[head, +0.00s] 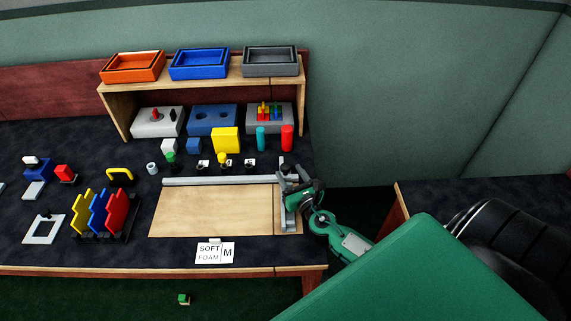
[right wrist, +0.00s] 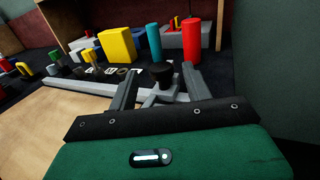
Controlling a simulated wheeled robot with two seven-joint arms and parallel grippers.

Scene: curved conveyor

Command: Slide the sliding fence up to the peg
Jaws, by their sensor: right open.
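The grey sliding fence (head: 291,213) lies across the right end of the wooden board (head: 210,208), running front to back. It meets the right end of a long pale rail (head: 220,181) along the board's back edge. My right gripper (head: 297,184) is open at the fence's back end. In the right wrist view, the fingers of my right gripper (right wrist: 160,88) stand apart on either side of a black knob (right wrist: 160,73) on grey parts. I cannot tell whether they touch it. I cannot pick out the peg with certainty. My left gripper is not in view.
Behind the rail stand a yellow block (head: 226,140), a teal cylinder (head: 261,138) and a red cylinder (head: 287,138). A shelf (head: 205,92) with trays is at the back. A foam sign (head: 214,253) is in front of the board. The board's middle is clear.

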